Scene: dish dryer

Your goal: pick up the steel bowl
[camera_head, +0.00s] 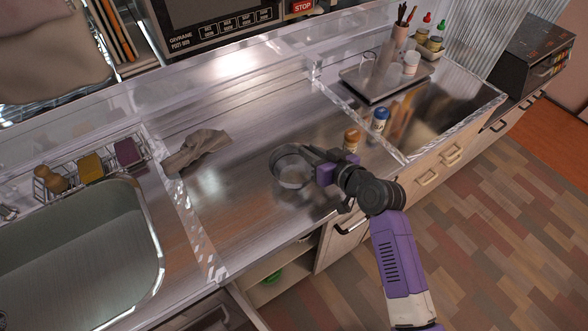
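The steel bowl (289,178) is a small round shiny vessel on the steel counter, left of my gripper. Its surface blends with the metal around it. My gripper (308,155) reaches in from the right, with its fingers at the bowl's right rim. The fingers are small and dark here, and I cannot tell whether they touch the rim or are closed on it. The gripper hides part of the bowl's right side. I cannot tell whether the bowl rests on the counter or is slightly raised.
A crumpled grey cloth (197,149) lies left of the bowl. Two bottles, one orange-brown (352,139) and one blue-capped (380,119), stand behind my gripper. A sink (75,262) is at left; a tray (350,78) with containers is at back right. The counter between cloth and bowl is clear.

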